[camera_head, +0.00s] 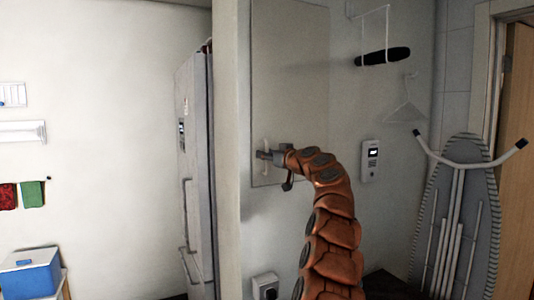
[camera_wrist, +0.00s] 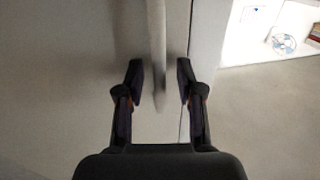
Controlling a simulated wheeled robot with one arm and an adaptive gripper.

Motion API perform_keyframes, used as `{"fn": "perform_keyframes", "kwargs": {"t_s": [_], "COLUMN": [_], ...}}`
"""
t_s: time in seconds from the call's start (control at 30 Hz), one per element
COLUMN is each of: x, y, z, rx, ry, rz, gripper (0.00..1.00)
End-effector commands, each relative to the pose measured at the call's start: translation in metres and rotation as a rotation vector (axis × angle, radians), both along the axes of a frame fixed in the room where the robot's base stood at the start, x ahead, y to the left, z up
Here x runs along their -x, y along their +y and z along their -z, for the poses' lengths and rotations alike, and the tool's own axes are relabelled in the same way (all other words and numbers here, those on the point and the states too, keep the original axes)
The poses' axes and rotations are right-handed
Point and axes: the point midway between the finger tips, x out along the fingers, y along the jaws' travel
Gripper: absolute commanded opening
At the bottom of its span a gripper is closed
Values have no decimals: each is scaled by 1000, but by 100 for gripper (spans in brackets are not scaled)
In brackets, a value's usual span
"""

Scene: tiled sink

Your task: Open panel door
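The panel door (camera_head: 291,70) is a tall, pale, flat panel on the wall in the head view. It looks flush with the wall. Its white vertical handle (camera_head: 265,143) is near the lower left edge. My gripper (camera_head: 268,155) is at the handle's lower part, at the end of my orange arm. In the wrist view, the handle (camera_wrist: 157,45) comes down between the two dark fingers of my gripper (camera_wrist: 160,76). The fingers are apart, with a gap on each side of the handle. A dark seam runs near the right finger.
A white wall edge (camera_head: 226,150) stands just left of the panel, with a fridge (camera_head: 193,150) beyond it. To the right are a wall-mounted device (camera_head: 370,160), a wire hanger (camera_head: 405,112) and an ironing board (camera_head: 455,220). A socket box (camera_head: 265,286) is below.

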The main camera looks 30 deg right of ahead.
Motion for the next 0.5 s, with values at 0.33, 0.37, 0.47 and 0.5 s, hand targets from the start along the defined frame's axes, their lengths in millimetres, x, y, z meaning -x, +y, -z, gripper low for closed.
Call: {"fn": "perform_keyframes", "kwargs": {"t_s": [0.33,0.37,0.47,0.5], "x": [-1,-1,-1,-1], "y": [0,0,0,0], "z": [1,1,1,1], "rx": [0,0,0,0], "ry": [0,0,0,0], "rz": [0,0,0,0], "gripper": [35,32,21,17]}}
